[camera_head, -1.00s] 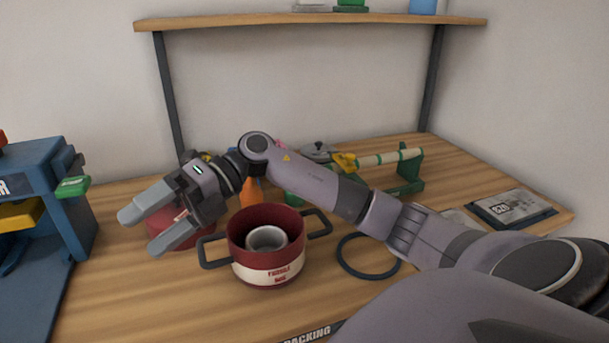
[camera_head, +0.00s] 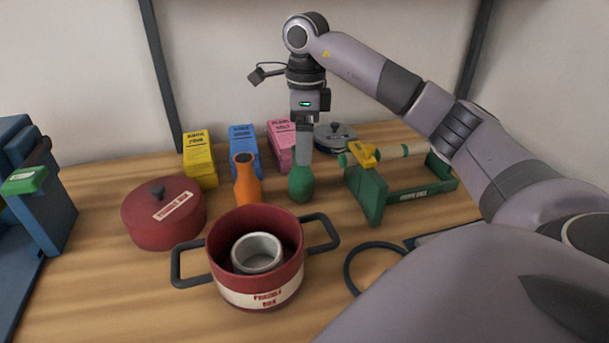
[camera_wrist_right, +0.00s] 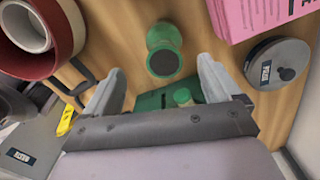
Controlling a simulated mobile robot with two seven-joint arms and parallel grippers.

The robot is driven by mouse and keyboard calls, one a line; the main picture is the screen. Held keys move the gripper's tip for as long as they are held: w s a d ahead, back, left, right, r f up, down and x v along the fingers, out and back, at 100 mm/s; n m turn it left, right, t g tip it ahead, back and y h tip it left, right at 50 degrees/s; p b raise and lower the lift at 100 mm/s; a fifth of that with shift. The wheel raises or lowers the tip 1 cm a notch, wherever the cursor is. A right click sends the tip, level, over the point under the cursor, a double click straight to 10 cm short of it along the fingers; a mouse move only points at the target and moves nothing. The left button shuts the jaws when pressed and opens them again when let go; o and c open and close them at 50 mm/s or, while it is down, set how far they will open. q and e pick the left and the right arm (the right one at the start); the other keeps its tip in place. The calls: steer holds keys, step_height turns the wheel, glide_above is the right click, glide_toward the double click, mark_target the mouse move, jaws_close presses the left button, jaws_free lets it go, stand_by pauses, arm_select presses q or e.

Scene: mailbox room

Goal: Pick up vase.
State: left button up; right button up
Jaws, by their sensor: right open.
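A green vase (camera_head: 300,186) stands upright on the wooden table. An orange vase (camera_head: 247,184) stands to its left. My right gripper (camera_head: 304,160) points down at the green vase, with a finger covering part of its neck in the head view. In the right wrist view the green vase (camera_wrist_right: 163,45) shows its dark mouth, ahead of and between the spread fingers of my right gripper (camera_wrist_right: 160,82). The jaws are open and empty. I cannot tell the exact height gap. My left gripper is not in view.
A red pot (camera_head: 262,292) with a white cup (camera_head: 256,252) inside stands in front. A red lid (camera_head: 163,214) lies left. Yellow (camera_head: 200,160), blue (camera_head: 243,142) and pink (camera_head: 281,145) boxes stand behind the vases. A green rack (camera_head: 370,195) and a grey lidded item (camera_head: 335,136) are close right.

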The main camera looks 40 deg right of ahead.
mark_target(301, 167)
steer(key=shift+d+f, duration=0.2)
steer(key=shift+d, duration=0.05)
steer(key=shift+f, duration=0.2)
steer(key=f, duration=0.6)
steer(key=shift+w+a+f, duration=0.2)
steer(key=shift+w+f, duration=0.15)
steer(key=shift+f, duration=0.05)
steer(key=c, duration=1.3)
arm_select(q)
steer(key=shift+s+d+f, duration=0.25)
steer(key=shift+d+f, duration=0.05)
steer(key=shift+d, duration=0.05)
arm_select(e)
steer(key=shift+r, duration=0.1)
